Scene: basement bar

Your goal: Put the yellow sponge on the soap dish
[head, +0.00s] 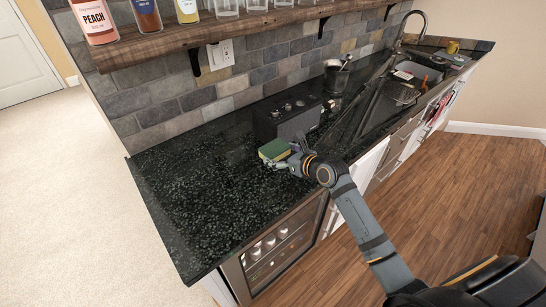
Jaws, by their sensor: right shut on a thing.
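The sponge (273,149), green on top with a yellow side, is at the front of the dark box on the black counter. My right gripper (291,161) is shut on the sponge's right end. The sponge is at or just above the counter; I cannot tell whether it touches. I cannot make out a soap dish with certainty; small items stand by the sink at the far end.
A dark box with knobs (287,118) stands right behind the sponge. A metal bucket (336,76) is farther along, then the sink (412,75) with a tall faucet (404,30). A small yellow object (453,47) stands beyond the sink. The counter's near left part (190,200) is clear. A bottle shelf (225,28) overhangs the back.

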